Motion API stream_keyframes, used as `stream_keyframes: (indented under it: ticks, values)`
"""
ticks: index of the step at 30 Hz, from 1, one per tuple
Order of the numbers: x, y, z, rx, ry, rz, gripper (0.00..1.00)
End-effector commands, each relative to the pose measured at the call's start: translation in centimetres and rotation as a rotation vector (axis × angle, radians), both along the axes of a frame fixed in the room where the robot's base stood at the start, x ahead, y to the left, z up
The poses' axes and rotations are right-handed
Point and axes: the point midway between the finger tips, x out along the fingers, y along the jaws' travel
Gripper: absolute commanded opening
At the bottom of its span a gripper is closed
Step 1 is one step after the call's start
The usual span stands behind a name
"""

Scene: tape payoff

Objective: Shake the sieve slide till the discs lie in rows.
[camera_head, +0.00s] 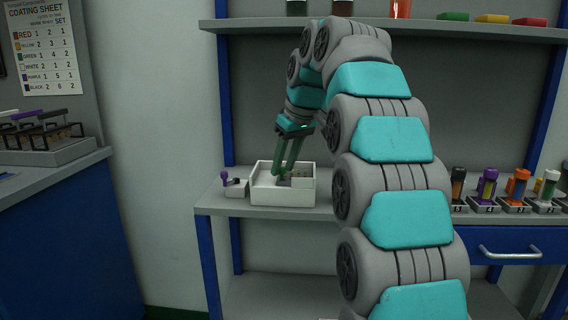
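A white open-topped box (284,196) stands on the workbench in the middle of the view. My gripper (284,175) points down, and its two green fingers reach into the box. Something small and greyish sits by the fingertips, but it is too small to make out. I cannot tell whether the fingers hold anything. I cannot make out discs or a slide inside the box; its front wall and my fingers hide part of the inside. A small white block with a purple knob (225,176) stands just left of the box.
The bench top (212,198) is a narrow ledge left of the box. A shelf (460,29) with cups and coloured blocks runs above. Colourful upright holders (488,188) stand at right above a drawer. A side counter (62,167) with a rack is at left. My arm hides the middle right.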

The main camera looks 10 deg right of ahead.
Motion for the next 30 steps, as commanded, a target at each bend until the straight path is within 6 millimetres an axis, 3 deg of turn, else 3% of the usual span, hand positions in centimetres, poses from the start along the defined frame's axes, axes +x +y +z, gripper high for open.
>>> stream_keyframes:
  ticks: [1,10,30]
  values:
    - [0.00,0.00,0.00,0.000,0.000,0.000,0.32]
    - [0.00,0.00,0.01,0.000,0.000,0.000,0.00]
    - [0.00,-0.01,0.02,-0.001,0.000,0.000,0.00]
